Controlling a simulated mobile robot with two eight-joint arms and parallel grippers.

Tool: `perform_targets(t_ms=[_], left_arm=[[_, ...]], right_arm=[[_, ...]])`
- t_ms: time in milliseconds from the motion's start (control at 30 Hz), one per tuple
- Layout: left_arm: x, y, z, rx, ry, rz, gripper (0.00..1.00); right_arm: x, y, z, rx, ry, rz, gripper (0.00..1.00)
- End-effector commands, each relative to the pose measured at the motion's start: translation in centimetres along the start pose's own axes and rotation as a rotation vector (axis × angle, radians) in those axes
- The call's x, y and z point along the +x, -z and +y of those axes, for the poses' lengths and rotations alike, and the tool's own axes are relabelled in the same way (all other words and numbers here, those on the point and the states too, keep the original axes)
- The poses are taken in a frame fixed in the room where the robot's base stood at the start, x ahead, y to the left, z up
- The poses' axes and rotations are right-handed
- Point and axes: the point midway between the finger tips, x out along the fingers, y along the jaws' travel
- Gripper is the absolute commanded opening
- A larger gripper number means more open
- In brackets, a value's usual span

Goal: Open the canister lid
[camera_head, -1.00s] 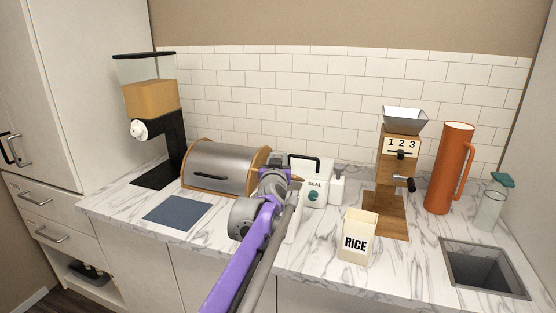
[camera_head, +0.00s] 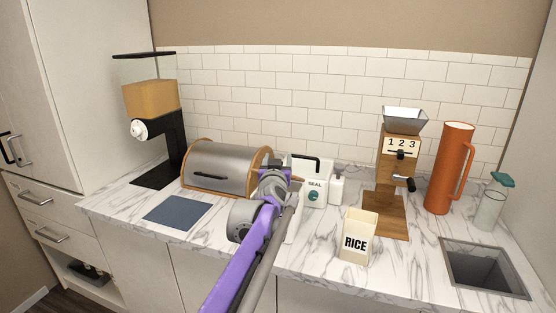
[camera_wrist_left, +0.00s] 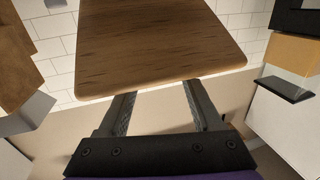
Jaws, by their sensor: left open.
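My left gripper (camera_head: 284,178) is over the counter, in front of the white device marked SEAL. In the left wrist view its two fingers (camera_wrist_left: 158,106) are spread apart, so it is open. A flat wooden panel (camera_wrist_left: 160,45) lies just beyond the fingers and hides their tips. It may be the canister's lid, but I cannot tell whether the fingers touch it. In the head view my arm covers most of what is below the gripper. A narrow white upright surface (camera_head: 293,226) shows beside the arm, possibly the canister's body. My right gripper is not in view.
The SEAL device (camera_head: 315,194) and a soap bottle (camera_head: 337,188) stand behind. The rice box (camera_head: 357,243), wooden grinder (camera_head: 384,215) and orange jug (camera_head: 450,168) are to the right. A bread bin (camera_head: 218,168) and dispenser (camera_head: 150,105) are left.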

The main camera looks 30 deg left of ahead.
Motion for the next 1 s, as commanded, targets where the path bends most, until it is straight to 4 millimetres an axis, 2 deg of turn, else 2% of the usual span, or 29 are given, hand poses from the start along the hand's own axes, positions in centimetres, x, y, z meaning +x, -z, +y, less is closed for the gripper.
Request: perform_targets(t_ms=[300, 500, 700, 1000], left_arm=[[-5.7, -0.1, 0.0, -0.001, -0.002, -0.001, 0.66], [-8.8, -0.1, 0.1, -0.001, -0.001, 0.0, 0.66], [-10.1, 0.0, 0.0, -0.001, 0.0, 0.0, 0.66], [-10.2, 0.0, 0.0, 0.0, 0.0, 0.0, 0.66]], right_arm=[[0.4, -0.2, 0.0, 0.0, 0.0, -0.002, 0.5], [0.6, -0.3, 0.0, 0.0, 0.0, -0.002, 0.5], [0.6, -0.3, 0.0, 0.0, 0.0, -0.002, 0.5], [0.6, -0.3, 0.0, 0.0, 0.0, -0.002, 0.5]])
